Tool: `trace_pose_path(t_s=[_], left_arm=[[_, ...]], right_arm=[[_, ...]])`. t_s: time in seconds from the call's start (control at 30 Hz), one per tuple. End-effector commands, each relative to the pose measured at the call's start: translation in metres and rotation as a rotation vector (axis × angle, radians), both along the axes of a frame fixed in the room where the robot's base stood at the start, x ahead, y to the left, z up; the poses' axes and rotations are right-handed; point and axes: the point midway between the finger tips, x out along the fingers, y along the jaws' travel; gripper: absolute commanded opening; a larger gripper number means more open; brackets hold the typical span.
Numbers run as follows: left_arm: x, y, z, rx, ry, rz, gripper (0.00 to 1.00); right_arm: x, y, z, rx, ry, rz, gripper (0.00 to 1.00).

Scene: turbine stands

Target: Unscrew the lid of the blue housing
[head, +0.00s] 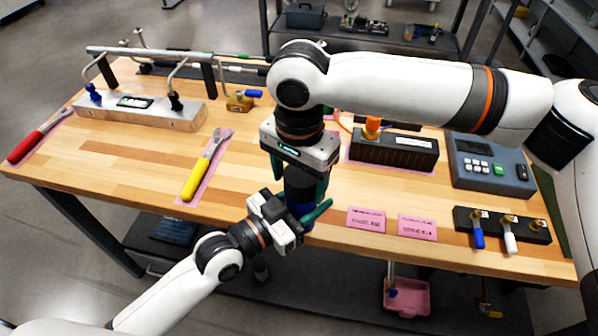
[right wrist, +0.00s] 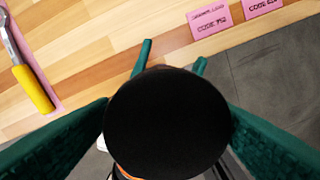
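The blue housing (head: 300,211) is upright at the table's front edge, mostly covered by my grippers. Its dark lid (head: 301,182) is on top; in the right wrist view it is a black disc (right wrist: 167,124). My right gripper (head: 301,177) points down from above, with a green finger against each side of the lid and no gap visible. My left gripper (head: 305,212) reaches in from the lower left, its green fingers around the blue body below the lid. The left fingertips stick out beyond the lid in the right wrist view (right wrist: 172,62). The housing's underside is hidden.
Pink cards (head: 366,219) lie just right of the housing. A yellow-handled wrench (head: 205,165) and a red-handled tool (head: 36,138) lie left. A black box (head: 394,149), a grey keypad device (head: 488,165) and a valve block (head: 503,225) stand right. A metal manifold (head: 140,110) is back left.

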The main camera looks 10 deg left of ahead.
Motion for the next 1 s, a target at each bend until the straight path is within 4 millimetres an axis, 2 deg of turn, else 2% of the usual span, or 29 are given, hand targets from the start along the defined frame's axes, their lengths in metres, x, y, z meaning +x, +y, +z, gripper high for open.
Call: trace_pose_path(t_s=[0.03,0.23,0.37,0.47,1.0], left_arm=[[0.0001,0.0000,0.0020,-0.003,-0.004,0.000,0.00],[-0.0003,-0.0006,0.0020,-0.002,-0.005,-0.001,0.00],[-0.0007,-0.0011,0.0020,-0.002,-0.005,-0.002,0.00],[-0.0010,-0.0016,0.0020,-0.002,-0.005,-0.003,0.00],[-0.0019,-0.0028,0.0019,0.000,-0.005,-0.006,0.00]], right_arm=[[0.0001,0.0000,0.0003,0.000,0.000,0.000,0.61],[0.0002,0.0005,0.0006,0.002,-0.001,0.000,0.28],[0.0001,0.0009,0.0007,0.004,-0.001,0.020,0.26],[-0.0002,0.0010,0.0006,0.004,-0.002,0.128,0.26],[-0.0001,-0.0024,0.0021,0.002,-0.017,1.404,0.26]])
